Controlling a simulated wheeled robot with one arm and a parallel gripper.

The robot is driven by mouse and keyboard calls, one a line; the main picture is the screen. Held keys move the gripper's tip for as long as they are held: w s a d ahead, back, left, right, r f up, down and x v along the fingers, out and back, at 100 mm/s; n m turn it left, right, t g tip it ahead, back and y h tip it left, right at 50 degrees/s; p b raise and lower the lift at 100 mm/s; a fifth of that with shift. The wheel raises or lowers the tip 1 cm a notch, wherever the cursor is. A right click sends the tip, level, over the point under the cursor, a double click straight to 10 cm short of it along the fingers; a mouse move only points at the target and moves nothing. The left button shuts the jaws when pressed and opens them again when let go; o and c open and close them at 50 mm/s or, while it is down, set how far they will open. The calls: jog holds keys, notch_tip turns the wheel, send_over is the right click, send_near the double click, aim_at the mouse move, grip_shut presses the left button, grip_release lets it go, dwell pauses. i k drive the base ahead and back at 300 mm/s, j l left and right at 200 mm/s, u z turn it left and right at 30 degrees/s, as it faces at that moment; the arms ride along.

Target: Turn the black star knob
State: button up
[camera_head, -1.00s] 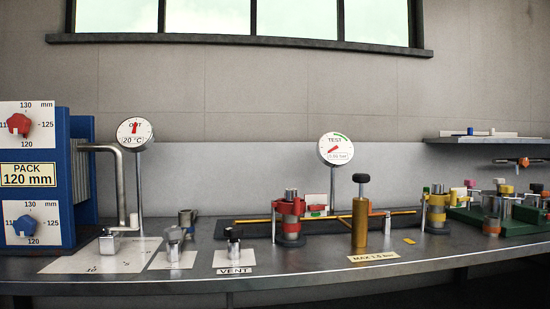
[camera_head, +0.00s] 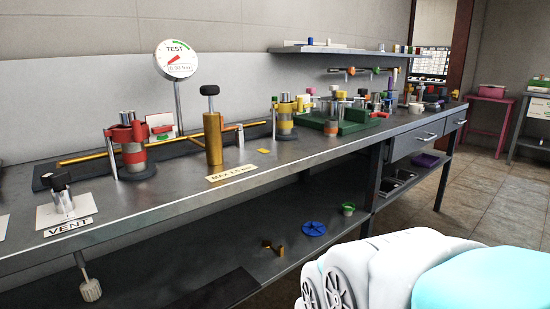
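A small black knob (camera_head: 57,178) sits on top of a metal valve (camera_head: 66,204) at the left of the bench, behind the VENT label (camera_head: 67,227). It looks lobed, but is too small to be sure it is the star knob. A second black knob or handle (camera_head: 210,90) tops an upright brass cylinder (camera_head: 213,140) in the middle of the bench. My gripper is not in view. Rounded white and pale blue parts of my own body fill the lower right corner.
A grey knob (camera_head: 91,290) hangs below the bench's left end. A blue wheel (camera_head: 314,229) lies on the lower shelf. Open floor lies right.

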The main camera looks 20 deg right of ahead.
aim_at(57, 179)
jog(key=z, duration=0.15)
jog(key=u, duration=1.4)
